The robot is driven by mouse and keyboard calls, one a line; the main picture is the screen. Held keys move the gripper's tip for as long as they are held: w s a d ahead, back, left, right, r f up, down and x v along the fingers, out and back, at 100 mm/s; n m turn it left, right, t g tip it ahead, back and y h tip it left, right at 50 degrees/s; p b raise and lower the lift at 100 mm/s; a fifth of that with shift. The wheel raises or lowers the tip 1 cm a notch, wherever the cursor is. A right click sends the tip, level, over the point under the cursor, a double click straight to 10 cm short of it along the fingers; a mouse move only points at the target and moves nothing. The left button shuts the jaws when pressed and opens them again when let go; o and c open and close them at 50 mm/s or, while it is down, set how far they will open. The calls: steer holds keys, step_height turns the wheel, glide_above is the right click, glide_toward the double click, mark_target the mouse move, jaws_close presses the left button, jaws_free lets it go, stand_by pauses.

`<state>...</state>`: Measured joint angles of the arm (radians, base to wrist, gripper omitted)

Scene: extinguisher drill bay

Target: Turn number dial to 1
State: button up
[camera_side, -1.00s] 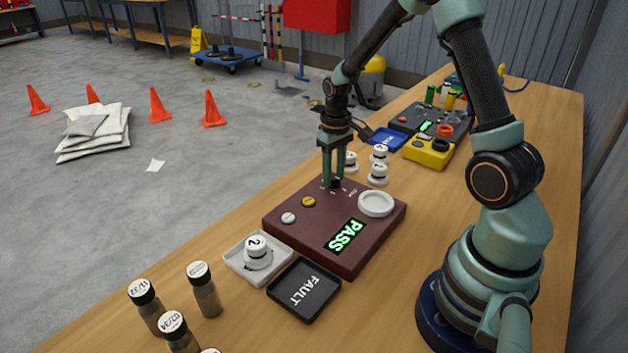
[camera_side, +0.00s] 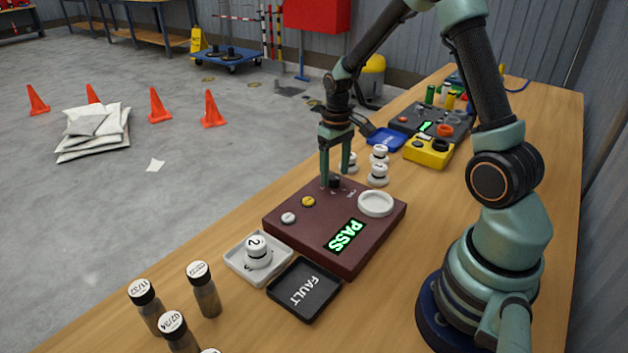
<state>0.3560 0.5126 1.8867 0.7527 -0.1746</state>
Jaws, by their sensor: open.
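A dark maroon box (camera_side: 300,232) sits on the bench. It carries a small black dial (camera_side: 335,183) near its back edge, with small white marks around it that are too small to read. My gripper (camera_side: 335,174) points down over the dial, fingers apart on its left and right sides; I cannot tell whether they touch it. The box also has a yellow button (camera_side: 308,201), a white button (camera_side: 288,217), a round white dish (camera_side: 376,204) and a green lit display reading PASS (camera_side: 345,236).
A white tray (camera_side: 232,262) holding a white piece marked 2 (camera_side: 258,252) and a black FAULT tray (camera_side: 304,290) stand in front. Several white pieces (camera_side: 378,174) stand behind the box. Labelled vials (camera_side: 204,290) are at front left. A yellow box (camera_side: 429,151) is farther back.

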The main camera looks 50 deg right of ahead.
mark_target(335, 176)
step_height(335, 176, up, 11)
stand_by(0.3)
steer(key=s+a+r+n+t, duration=0.1)
steer(key=s+a+r+t, duration=0.2)
steer(key=a, duration=0.4)
steer(key=s+a+r+n+t, duration=0.1)
steer(key=s+a+r+t, duration=0.1)
steer(key=s+a+r, duration=0.3)
steer(key=shift+s+a+r+t, duration=0.2)
steer(key=shift+s+a+t, duration=0.2)
steer(key=shift+s+a, duration=0.55)
steer(key=shift+w+a, duration=0.15)
